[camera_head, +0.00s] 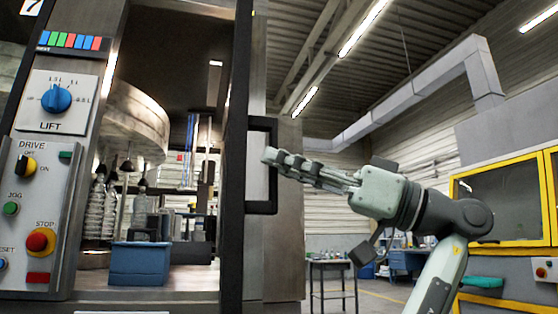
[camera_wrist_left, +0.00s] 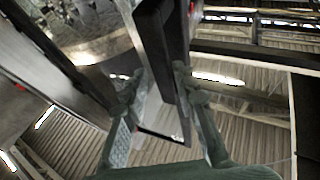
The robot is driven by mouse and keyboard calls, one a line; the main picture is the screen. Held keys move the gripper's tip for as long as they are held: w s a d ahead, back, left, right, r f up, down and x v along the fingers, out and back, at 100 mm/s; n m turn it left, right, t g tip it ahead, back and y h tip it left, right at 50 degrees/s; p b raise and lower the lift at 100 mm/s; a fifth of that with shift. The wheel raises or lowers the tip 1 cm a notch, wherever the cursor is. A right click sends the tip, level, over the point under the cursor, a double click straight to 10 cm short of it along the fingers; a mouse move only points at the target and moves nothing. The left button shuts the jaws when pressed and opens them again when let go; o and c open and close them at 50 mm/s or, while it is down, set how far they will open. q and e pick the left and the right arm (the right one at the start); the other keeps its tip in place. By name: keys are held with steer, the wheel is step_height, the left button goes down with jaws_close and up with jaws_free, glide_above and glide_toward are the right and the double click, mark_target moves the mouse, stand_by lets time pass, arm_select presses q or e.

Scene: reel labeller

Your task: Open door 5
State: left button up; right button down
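The machine's door shows as a dark-framed panel (camera_head: 233,150) seen nearly edge-on in the head view. A black bracket-shaped handle (camera_head: 262,208) stands out from its right side. My left gripper (camera_head: 268,156) reaches in from the right, level with the middle of the handle, its fingertips at the upright bar. In the left wrist view, the two fingers (camera_wrist_left: 157,84) are apart, one on each side of a dark bar (camera_wrist_left: 158,45). I cannot tell whether they touch it. My right gripper is not in view.
A control panel (camera_head: 38,180) with knobs and buttons is at the left. Inside the machine are a blue bin (camera_head: 140,263) and bottles. A small table (camera_head: 333,267) and a yellow-framed cabinet (camera_head: 505,200) stand behind my arm at the right.

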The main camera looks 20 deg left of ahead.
arm_select(q)
steer(key=v, duration=0.6)
steer(key=shift+d, duration=0.2)
steer(key=shift+s, duration=0.1)
